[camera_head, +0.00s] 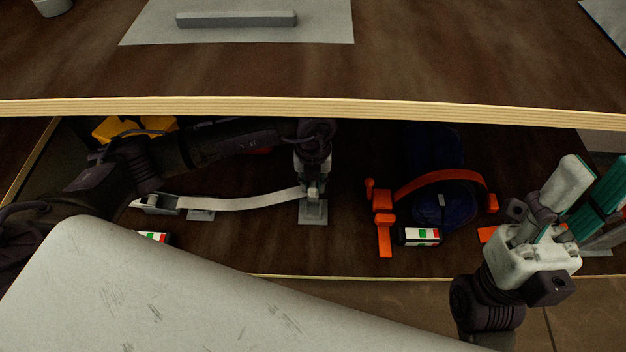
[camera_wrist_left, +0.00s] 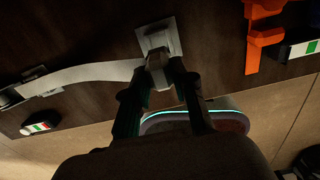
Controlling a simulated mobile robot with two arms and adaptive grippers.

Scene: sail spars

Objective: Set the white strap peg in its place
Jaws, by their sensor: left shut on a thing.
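The white strap (camera_head: 245,202) runs along the lower shelf from a grey buckle (camera_head: 155,203) on the left to its peg end on the right. It also shows in the wrist view (camera_wrist_left: 90,74). My left gripper (camera_head: 313,190) points down and is shut on the white strap peg (camera_wrist_left: 157,62) at that end. A square grey plate (camera_head: 312,214) lies at the peg; it also shows in the wrist view (camera_wrist_left: 168,33). The fingers partly hide the peg, and I cannot tell whether it is seated. My right gripper (camera_head: 588,187) is open and empty, at the right.
The upper board's pale edge (camera_head: 320,108) hangs over the work area. An orange strap (camera_head: 440,178) with orange fittings, a dark blue bundle (camera_head: 445,207) and a small labelled block (camera_head: 419,236) lie right of the plate. Yellow things (camera_head: 120,128) sit at the back left.

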